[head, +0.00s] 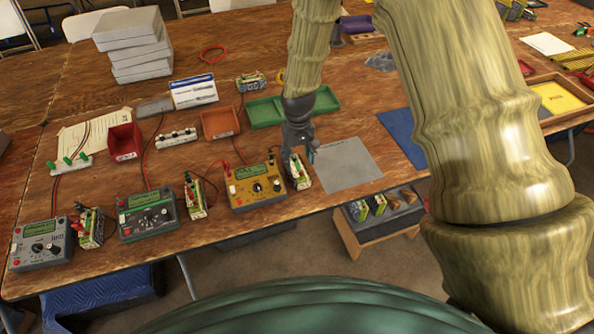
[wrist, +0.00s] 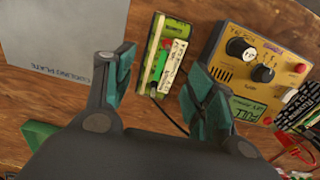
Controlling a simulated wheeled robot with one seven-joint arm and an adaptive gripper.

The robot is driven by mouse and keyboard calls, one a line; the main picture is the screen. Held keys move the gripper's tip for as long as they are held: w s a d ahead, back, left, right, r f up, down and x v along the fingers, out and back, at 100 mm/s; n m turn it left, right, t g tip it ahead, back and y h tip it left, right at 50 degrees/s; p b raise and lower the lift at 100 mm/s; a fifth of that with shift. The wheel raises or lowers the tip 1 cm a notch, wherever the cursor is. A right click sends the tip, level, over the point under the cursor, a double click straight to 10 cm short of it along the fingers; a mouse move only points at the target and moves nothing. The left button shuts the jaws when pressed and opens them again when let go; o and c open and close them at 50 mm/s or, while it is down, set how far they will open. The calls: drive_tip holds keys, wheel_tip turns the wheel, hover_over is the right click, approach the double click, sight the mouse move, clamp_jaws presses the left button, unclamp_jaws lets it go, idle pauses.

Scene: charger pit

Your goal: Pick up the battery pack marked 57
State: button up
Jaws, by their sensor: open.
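Several battery packs stand on the wooden table beside the chargers; I cannot read a 57 on any of them. One green pack with a pale label (head: 299,172) is right of the yellow charger (head: 256,188). My gripper (head: 302,152) is open and pointing down over this pack. In the wrist view the pack (wrist: 163,58) lies just beyond and between the two open fingertips (wrist: 165,78), and its writing is too small to read. Other packs stand by the green charger (head: 195,196), by the grey charger (head: 91,228) and further back (head: 250,82).
A grey cooling plate (head: 346,164) lies right of the pack; it also shows in the wrist view (wrist: 60,35). The yellow charger (wrist: 262,62) is close on the other side, with red and dark cables. Orange (head: 220,122) and green trays (head: 265,112) are behind.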

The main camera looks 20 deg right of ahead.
sight(298, 167)
drive_tip(key=shift+w+f+p, duration=0.15)
drive_tip(key=shift+f+p, duration=1)
drive_tip(key=shift+f, duration=1.55)
clamp_jaws()
drive_tip(key=shift+r, duration=0.1)
